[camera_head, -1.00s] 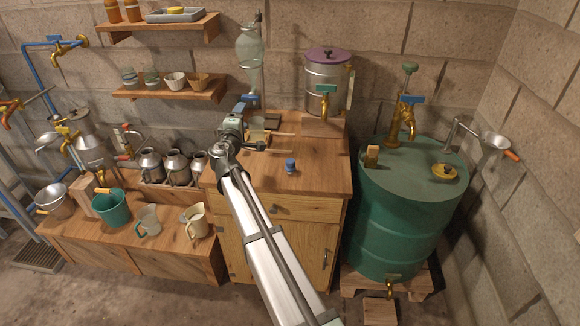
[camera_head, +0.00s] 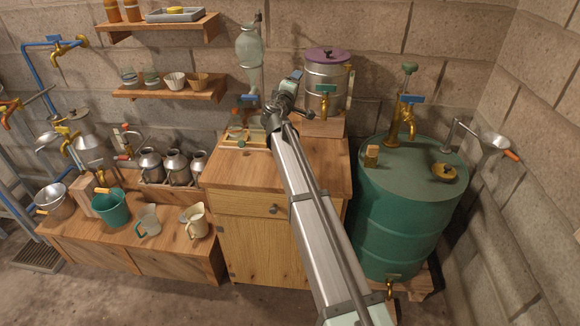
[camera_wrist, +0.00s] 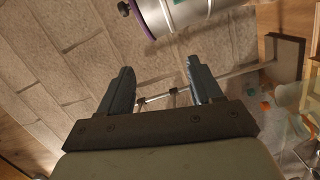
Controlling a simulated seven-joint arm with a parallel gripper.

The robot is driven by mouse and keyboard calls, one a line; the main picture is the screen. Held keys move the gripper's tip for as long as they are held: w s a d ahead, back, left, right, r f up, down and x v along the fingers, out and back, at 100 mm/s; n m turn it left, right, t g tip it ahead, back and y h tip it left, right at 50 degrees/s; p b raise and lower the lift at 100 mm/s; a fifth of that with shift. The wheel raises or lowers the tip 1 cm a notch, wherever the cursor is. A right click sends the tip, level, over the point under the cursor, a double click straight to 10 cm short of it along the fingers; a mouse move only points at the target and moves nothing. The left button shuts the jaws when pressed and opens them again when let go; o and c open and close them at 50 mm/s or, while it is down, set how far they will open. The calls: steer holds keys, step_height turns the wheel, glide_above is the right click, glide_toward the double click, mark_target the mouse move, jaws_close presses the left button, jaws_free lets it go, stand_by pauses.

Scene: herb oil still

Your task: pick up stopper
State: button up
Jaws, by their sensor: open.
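I cannot single out the stopper with certainty in the views now. A small blue knob-like piece, perhaps the stopper, stood on the wooden cabinet top (camera_head: 235,175) earlier; my arm now covers that spot. My gripper (camera_head: 296,76) is raised above the back of the cabinet, between the glass vessel (camera_head: 249,48) and the steel pot with the purple lid (camera_head: 327,77). In the wrist view my gripper (camera_wrist: 163,88) is open, with nothing between its fingers. It faces the block wall, and the steel pot (camera_wrist: 195,12) shows at the top edge.
The green drum (camera_head: 410,215) stands right of the cabinet with a brass tap, a small wooden block (camera_head: 371,156) and a yellow-brown round piece (camera_head: 444,172) on top. A low bench at left holds jugs and a green bucket (camera_head: 111,208). Wall shelves (camera_head: 170,92) hold cups.

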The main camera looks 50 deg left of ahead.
steer(key=w+d+f+m+g+h, duration=0.1)
steer(key=w+f+m+g+h, duration=0.2)
steer(key=w+m+h, duration=0.35)
steer(key=s+d+f+n+g+h, duration=0.2)
steer(key=s+d+f+g+h, duration=0.2)
steer(key=s+f+g, duration=0.7)
steer(key=shift+g+y, duration=0.25)
steer(key=shift+g, duration=0.25)
steer(key=f, duration=0.4)
steer(key=s+f, duration=0.1)
steer(key=f, duration=0.7)
steer(key=shift+s+d, duration=0.15)
steer(key=shift+s, duration=0.2)
steer(key=shift+c, duration=0.2)
steer(key=c, duration=0.9)
steer(key=shift+c, duration=0.2)
